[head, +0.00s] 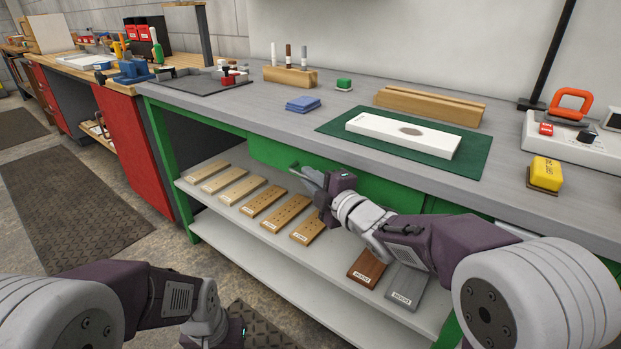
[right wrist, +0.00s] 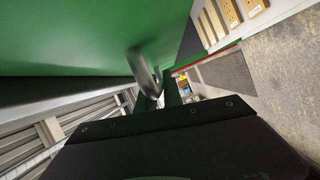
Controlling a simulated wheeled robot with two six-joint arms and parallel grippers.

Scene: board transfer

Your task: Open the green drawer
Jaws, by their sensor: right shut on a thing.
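The green drawer (head: 270,152) is under the grey bench top, and its front looks close to flush with the bench edge. Its green face also fills the top of the right wrist view (right wrist: 70,35). A metal handle (right wrist: 145,75) stands out from that face. My right gripper (head: 312,178) is at the drawer front, shut on the handle. My arm and gripper hide part of the front and most of the handle in the head view. My left gripper (head: 232,334) is low at the bottom edge, partly cut off, apart from the drawer; its jaws are unclear.
Below the drawer, a shelf (head: 190,195) holds several wooden boards and two darker ones. On the bench top are a green mat (head: 470,165) with a white board, a wooden block, blue pads and a yellow block. A red cabinet (head: 130,140) stands left. The floor before the bench has mats.

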